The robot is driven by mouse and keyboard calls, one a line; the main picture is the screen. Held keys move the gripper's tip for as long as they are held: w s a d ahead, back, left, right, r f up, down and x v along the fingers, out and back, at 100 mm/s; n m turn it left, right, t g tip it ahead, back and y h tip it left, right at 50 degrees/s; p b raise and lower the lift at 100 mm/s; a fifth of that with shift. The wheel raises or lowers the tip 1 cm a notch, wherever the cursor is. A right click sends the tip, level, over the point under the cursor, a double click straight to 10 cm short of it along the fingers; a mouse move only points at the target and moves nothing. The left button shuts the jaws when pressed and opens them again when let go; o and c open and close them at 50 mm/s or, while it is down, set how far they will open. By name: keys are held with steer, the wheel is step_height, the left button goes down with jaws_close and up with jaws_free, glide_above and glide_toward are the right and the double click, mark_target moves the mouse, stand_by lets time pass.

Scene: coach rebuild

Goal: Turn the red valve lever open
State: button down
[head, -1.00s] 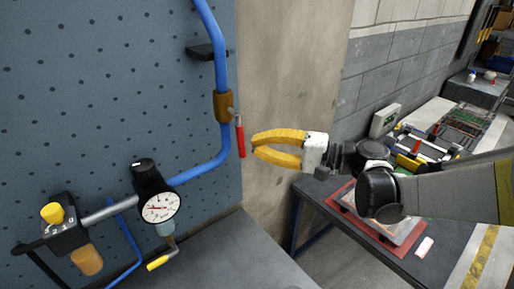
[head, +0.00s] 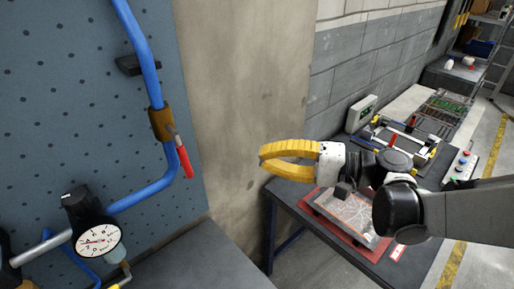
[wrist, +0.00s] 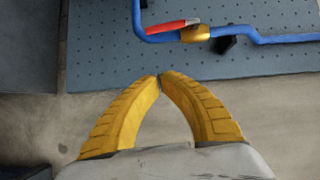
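The red valve lever (head: 183,160) hangs down from the brass valve body (head: 161,123) on the blue pipe, lying nearly along the pipe. In the wrist view the red lever (wrist: 172,25) points left from the brass body (wrist: 196,33), at the top of the picture. My gripper (head: 263,158) has yellow fingers and is right of the lever in the head view, with a clear gap between them. In the wrist view the fingertips (wrist: 159,76) meet, with nothing held, and sit below the lever in the picture. The lever is not touched.
The blue pipe (head: 151,192) runs on a dotted blue-grey panel (head: 60,120). A pressure gauge (head: 97,240) is at lower left. A concrete pillar (head: 240,90) stands behind my gripper. A dark bench (head: 290,190) with a red tray and several items is at right.

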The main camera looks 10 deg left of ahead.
mark_target(180, 153)
steer(key=s+a, duration=0.3)
steer(key=a, duration=1)
steer(key=shift+a+f+b, duration=0.15)
steer(key=shift+f+b, duration=0.2)
steer(key=shift+b, duration=0.1)
steer(key=shift+s, duration=0.1)
steer(key=shift+s+a+f+m+y+b, duration=0.2)
steer(key=shift+s+a+m+y+b, duration=0.25)
steer(key=shift+s+a+b, duration=0.35)
steer(key=shift+w+d, duration=0.2)
steer(key=shift+d, duration=0.05)
